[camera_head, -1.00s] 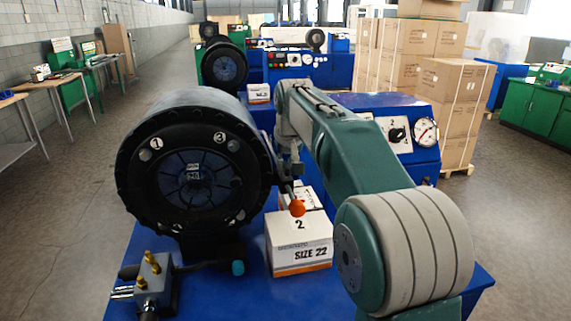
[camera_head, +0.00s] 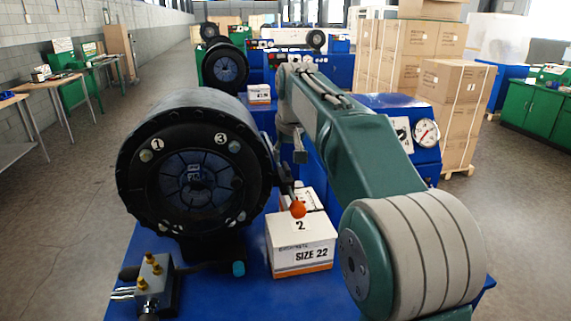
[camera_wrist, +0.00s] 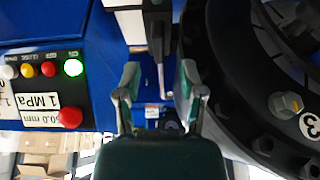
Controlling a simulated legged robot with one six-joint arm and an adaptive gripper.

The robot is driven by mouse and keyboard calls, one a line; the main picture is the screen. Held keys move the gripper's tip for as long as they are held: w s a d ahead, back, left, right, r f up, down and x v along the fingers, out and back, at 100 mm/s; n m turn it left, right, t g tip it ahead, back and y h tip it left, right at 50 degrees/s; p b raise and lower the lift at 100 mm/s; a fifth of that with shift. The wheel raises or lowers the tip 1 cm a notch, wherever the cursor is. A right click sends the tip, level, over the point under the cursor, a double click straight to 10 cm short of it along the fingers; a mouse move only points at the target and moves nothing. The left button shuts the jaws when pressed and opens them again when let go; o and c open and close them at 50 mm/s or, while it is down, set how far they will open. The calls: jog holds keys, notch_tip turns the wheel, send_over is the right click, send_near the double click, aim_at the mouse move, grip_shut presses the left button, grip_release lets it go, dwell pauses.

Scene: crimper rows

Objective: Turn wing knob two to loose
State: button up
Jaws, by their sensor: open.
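The crimper (camera_head: 128,190) is a big black ring head on a blue bench, with number labels 1 and 3 on its upper face. Small round knobs sit beside the labels; the lower labels are hard to read, so I cannot tell which is wing knob two. In the wrist view, label 3 (camera_wrist: 310,125) and a metal knob (camera_wrist: 288,104) show at right. My gripper (camera_wrist: 158,75) is open, its fingers apart on either side of a thin grey rod (camera_wrist: 160,78); contact is not clear. In the head view, my gripper (camera_head: 299,150) is right of the ring head.
A lever with an orange ball (camera_head: 298,209) stands behind the SIZE 22 box (camera_head: 302,260). A brass-fitted block (camera_head: 153,285) is at the bench's front left. A control panel with lit buttons (camera_wrist: 73,68) is at left in the wrist view. A gauge (camera_head: 426,133) is at right.

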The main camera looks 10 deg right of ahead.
jog(key=v, duration=0.8)
jog(key=s+f, duration=0.3)
jog(key=s, duration=0.5)
jog(key=s+f, duration=0.2)
jog(key=s, duration=0.7)
jog(key=s+f+t, duration=0.1)
jog(key=s+f, duration=1.4)
